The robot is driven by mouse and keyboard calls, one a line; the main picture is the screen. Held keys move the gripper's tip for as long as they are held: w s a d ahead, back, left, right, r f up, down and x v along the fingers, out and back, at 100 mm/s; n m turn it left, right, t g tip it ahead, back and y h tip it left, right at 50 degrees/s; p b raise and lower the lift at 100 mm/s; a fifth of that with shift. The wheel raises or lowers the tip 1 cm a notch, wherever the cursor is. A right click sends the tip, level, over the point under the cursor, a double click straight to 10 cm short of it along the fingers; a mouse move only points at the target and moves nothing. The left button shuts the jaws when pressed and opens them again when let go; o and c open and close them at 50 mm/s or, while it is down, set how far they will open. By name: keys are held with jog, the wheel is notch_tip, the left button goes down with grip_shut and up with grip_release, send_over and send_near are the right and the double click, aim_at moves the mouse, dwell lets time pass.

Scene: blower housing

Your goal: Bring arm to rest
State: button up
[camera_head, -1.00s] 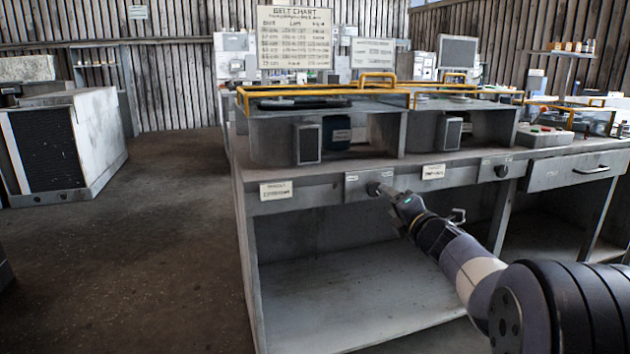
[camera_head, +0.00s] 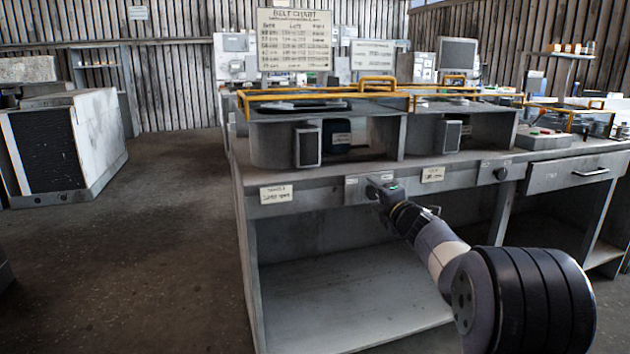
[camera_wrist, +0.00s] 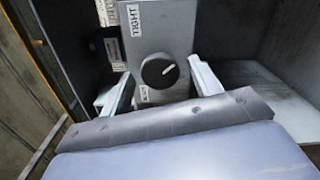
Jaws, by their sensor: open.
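My gripper (camera_head: 382,191) is at the front panel of the grey workbench (camera_head: 330,187), in front of a dark round knob. In the wrist view the knob (camera_wrist: 158,72) has a white pointer line aimed up and to the right. It sits on a grey panel (camera_wrist: 165,28) with small labels, one reading TIGHT. My gripper's two fingers stand apart on either side of the knob, with visible gaps, so it is open and holds nothing. The head view hides most of this knob behind my gripper.
A second knob (camera_head: 501,173) is on the bench front further right. Yellow rails (camera_head: 300,95) run above the housings on the bench top. An open shelf (camera_head: 345,300) lies below the panel. The floor (camera_head: 170,240) at left is clear, with a white cabinet (camera_head: 98,140) beyond.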

jog(key=m+p, duration=0.2)
jog(key=m, duration=0.1)
jog(key=m+p, duration=0.1)
jog(key=m, duration=0.1)
jog(key=shift+r, duration=0.25)
jog(key=m+p, duration=0.3)
jog(key=m, duration=0.1)
jog(key=shift+p, duration=0.35)
jog(key=m+p, duration=0.5)
jog(key=m, duration=0.1)
jog(key=m+p, duration=0.3)
jog(key=shift+d+f, duration=0.1)
jog(key=shift+f+m, duration=0.1)
jog(key=shift+m, duration=0.2)
